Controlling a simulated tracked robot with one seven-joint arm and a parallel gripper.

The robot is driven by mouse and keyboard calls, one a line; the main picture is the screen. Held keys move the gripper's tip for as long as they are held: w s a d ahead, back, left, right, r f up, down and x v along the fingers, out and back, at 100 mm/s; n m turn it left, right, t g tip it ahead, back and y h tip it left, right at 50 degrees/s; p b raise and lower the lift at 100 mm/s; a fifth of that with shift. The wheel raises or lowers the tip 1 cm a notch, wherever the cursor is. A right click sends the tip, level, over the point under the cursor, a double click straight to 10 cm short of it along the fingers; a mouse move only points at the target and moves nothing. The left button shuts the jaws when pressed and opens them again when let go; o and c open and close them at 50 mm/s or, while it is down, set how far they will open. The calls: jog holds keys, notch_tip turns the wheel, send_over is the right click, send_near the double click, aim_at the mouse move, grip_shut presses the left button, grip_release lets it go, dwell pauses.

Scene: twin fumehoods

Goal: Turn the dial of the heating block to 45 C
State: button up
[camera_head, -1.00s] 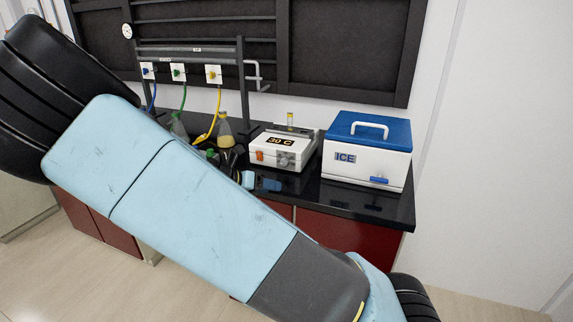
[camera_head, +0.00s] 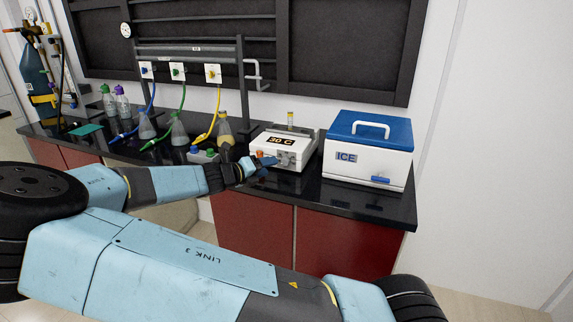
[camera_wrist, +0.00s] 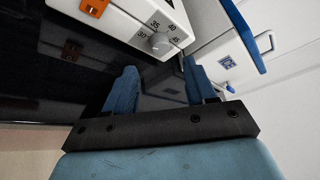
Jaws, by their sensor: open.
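The heating block (camera_head: 282,148) is a white box on the black bench; its display reads 30 C. In the wrist view its dial (camera_wrist: 160,42) is a grey round knob with marks 30, 35, 40 and 45 around it. The exact pointer direction is too small to tell. My gripper (camera_wrist: 160,86) is open and empty, with blue fingers pointing toward the block's front. The dial lies ahead of the gap between the fingertips, apart from them. In the head view my gripper (camera_head: 264,162) is in front of the block and partly covers its front face.
An ICE box (camera_head: 366,160) with a blue lid stands right of the block. Flasks (camera_head: 179,130) with coloured hoses stand to the left. An orange switch (camera_wrist: 94,7) is on the block's front. The bench edge runs below my gripper.

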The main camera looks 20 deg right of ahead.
aim_at(284, 163)
jog(key=x, duration=0.6)
jog(key=shift+w+d+f, duration=0.1)
jog(key=shift+d, duration=0.15)
